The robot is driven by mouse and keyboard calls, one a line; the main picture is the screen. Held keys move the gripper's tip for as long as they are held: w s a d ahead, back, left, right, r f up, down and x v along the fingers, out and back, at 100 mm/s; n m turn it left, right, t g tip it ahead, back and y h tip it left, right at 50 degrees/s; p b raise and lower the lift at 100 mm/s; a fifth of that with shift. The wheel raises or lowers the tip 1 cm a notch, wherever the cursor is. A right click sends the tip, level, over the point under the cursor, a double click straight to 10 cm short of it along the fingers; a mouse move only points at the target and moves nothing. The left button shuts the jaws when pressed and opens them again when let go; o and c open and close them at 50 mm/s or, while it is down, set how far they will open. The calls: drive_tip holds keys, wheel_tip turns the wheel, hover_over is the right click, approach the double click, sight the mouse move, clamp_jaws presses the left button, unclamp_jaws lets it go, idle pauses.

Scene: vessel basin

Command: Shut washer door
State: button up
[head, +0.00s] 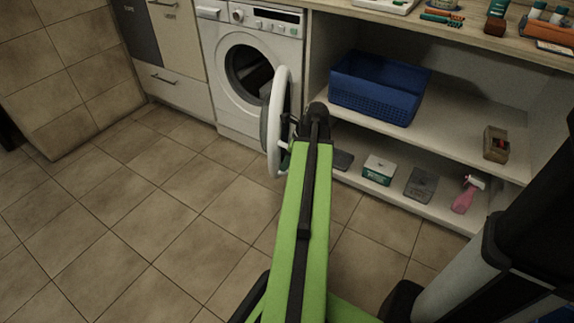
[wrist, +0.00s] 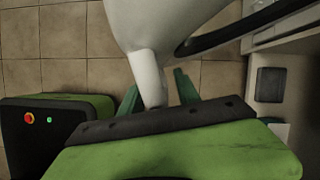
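The white washer (head: 255,65) stands at the back of the head view, its round dark opening uncovered. Its round door (head: 281,110) is swung wide open toward me and shows nearly edge-on, with a white rim. In the wrist view the door (wrist: 165,20) fills the top middle, and a white post-like part of it (wrist: 148,75) reaches down between my fingers. My gripper (wrist: 158,92) is open, with one green finger on each side of that part. Floor shows between the part and the right finger. In the head view my arm's end mostly hides the fingers.
A blue basket (head: 380,88) sits on the shelf right of the washer. A green and white box (head: 379,170) and a pink spray bottle (head: 464,196) are on the lower shelf. Drawers (head: 180,90) stand left. The tiled floor (head: 130,220) is clear.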

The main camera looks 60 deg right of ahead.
drive_tip(key=shift+c, duration=0.3)
clamp_jaws()
idle(1.0)
